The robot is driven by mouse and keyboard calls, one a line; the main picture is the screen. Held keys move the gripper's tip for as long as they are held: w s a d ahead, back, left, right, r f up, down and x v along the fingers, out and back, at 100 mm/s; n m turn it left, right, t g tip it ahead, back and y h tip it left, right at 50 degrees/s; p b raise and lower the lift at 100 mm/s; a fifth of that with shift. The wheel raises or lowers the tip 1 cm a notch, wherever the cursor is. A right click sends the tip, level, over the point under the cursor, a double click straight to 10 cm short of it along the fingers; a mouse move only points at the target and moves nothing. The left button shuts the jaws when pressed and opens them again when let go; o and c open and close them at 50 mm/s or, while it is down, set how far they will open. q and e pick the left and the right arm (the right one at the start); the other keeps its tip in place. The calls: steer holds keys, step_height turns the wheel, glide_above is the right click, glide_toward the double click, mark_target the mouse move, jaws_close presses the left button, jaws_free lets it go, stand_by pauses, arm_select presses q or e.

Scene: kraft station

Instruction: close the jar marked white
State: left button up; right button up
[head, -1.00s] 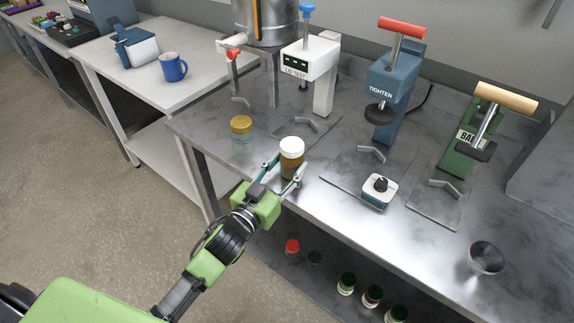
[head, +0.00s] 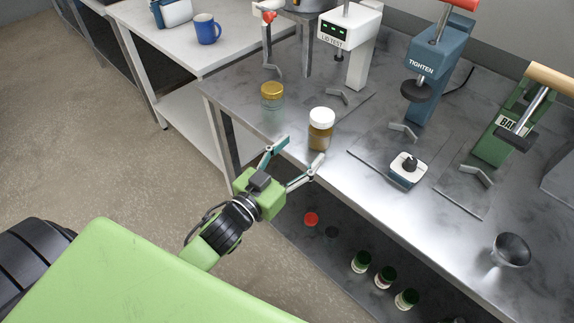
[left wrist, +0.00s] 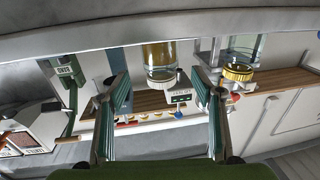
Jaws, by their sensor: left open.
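A jar with amber contents and a white lid on its top (head: 320,130) stands upright on the steel bench near its front edge. I cannot tell how tight the lid is or read a mark. The jar also shows in the left wrist view (left wrist: 158,55), upside down, ahead between the fingers. My left gripper (head: 302,151) is open and empty, its fingers spread just in front of the jar and apart from it. A clear jar with a gold lid (head: 272,96) stands to the left; it shows in the left wrist view too (left wrist: 237,70). My right gripper is not in view.
Behind stand the white LID TEST press (head: 350,35), the blue TIGHTEN press (head: 432,60) and a green press (head: 505,135). A small white device with a black knob (head: 407,170) and a metal funnel (head: 510,250) are on the right. Several jars sit on the shelf below.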

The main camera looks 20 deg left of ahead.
arm_select(q)
steer(key=shift+b+v, duration=0.3)
steer(key=shift+v, duration=2.15)
steer(key=s+a+f+g+y, duration=0.1)
steer(key=s+f+g, duration=0.2)
steer(key=f, duration=0.9)
steer(key=s+a+f+g+y, duration=0.1)
steer(key=s+a+f+g, duration=0.1)
steer(key=f, duration=1.1)
steer(key=s+a+f+g+y, duration=0.1)
steer(key=s+f+g, duration=0.2)
steer(key=f, duration=0.9)
steer(key=s+f+g, duration=0.4)
steer(key=s+f, duration=0.7)
steer(key=s, duration=0.4)
steer(key=s+f+g, duration=0.4)
steer(key=s+f, duration=0.7)
steer(key=s, duration=0.4)
steer(key=shift+s+d+g+y, duration=0.15)
steer(key=shift+s+g+y, duration=0.15)
steer(key=shift+y, duration=0.1)
